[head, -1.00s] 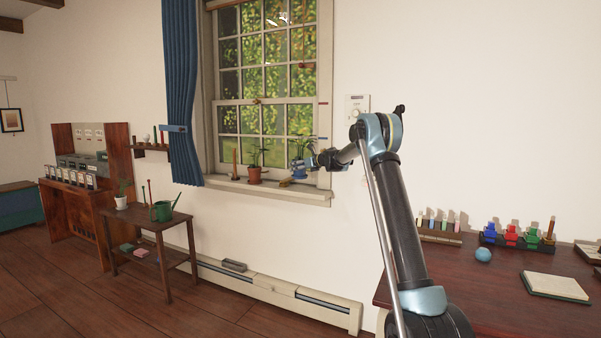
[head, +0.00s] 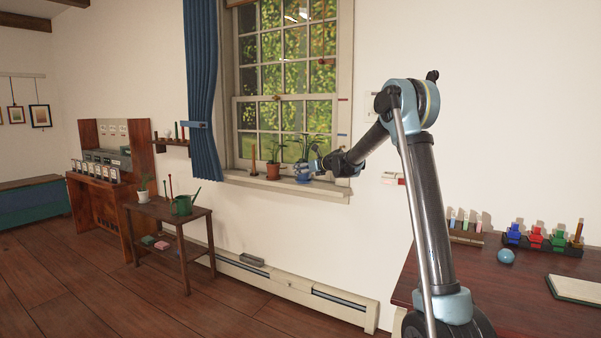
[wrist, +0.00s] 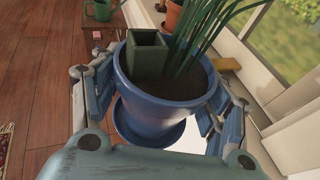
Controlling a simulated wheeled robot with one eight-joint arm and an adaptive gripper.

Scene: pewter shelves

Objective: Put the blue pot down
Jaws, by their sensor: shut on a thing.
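The blue pot (wrist: 165,95) holds soil, long green leaves (wrist: 205,35) and a dark green square tube (wrist: 147,55). My gripper (wrist: 160,100) is shut on it, with one finger on each side of the pot. In the head view the blue pot (head: 303,172) is at the windowsill (head: 285,188), right of a terracotta pot. My gripper (head: 318,168) reaches it from the right. A blue saucer (wrist: 150,137) shows below the pot in the wrist view. I cannot tell whether the pot touches it.
The terracotta pot (head: 273,171) and an orange-brown candle-like stick (head: 253,160) stand left on the sill. A yellow piece (wrist: 226,64) lies close to the blue pot. A small table (head: 170,213) with a green watering can (head: 183,205) stands below left. The window glass is close behind.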

